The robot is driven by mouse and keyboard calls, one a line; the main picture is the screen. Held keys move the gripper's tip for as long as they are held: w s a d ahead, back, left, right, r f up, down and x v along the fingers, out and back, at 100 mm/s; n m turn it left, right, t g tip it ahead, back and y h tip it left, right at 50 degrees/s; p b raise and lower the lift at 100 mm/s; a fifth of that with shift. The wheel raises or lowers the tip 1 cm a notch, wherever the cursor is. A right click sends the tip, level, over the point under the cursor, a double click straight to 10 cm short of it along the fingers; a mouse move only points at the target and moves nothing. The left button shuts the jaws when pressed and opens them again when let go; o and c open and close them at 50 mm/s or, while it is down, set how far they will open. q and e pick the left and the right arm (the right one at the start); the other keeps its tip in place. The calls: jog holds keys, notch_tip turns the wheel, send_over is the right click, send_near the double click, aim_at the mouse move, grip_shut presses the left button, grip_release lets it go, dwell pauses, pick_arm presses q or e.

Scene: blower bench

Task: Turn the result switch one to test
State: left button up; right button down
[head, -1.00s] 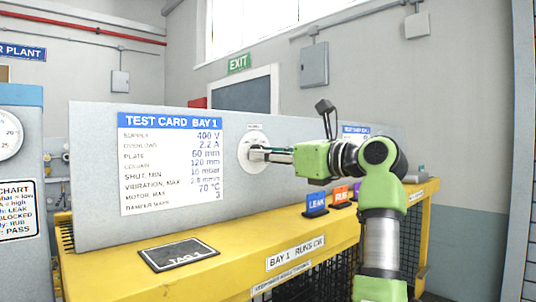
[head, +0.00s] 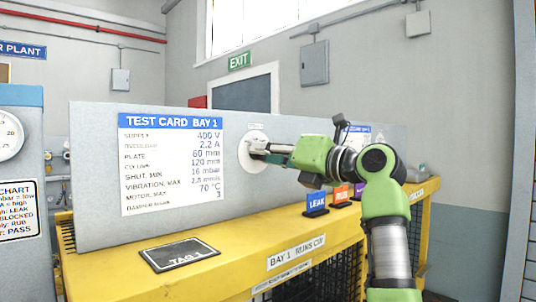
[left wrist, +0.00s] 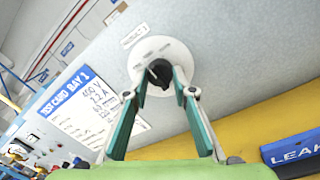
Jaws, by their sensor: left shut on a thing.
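The result switch one is a black knob (left wrist: 159,72) on a round white plate with small labels, seen in the left wrist view. In the head view its white plate (head: 252,140) sits on the grey panel (head: 90,180), right of the test card. My left gripper (head: 262,150) reaches the plate from the right and is shut on the knob. In the left wrist view its fingertips (left wrist: 160,84) lie on both sides of the knob. The knob is mostly hidden by the fingers in the head view. My right gripper is not in view.
The test card (head: 170,165) is on the panel. A yellow bench (head: 240,262) carries a dark tag plate (head: 180,254) and several coloured signs, among them a blue LEAK sign (head: 316,202) under my left arm. The bench top's front left is mostly clear.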

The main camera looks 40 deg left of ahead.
pick_arm(q)
jog(key=shift+r, duration=0.15)
jog(key=o, duration=1.1)
jog(key=shift+a, duration=0.15)
notch_tip(320, 180, up, 10)
jog(key=shift+f, duration=0.1)
jog(key=shift+f, duration=0.1)
dwell(0.4)
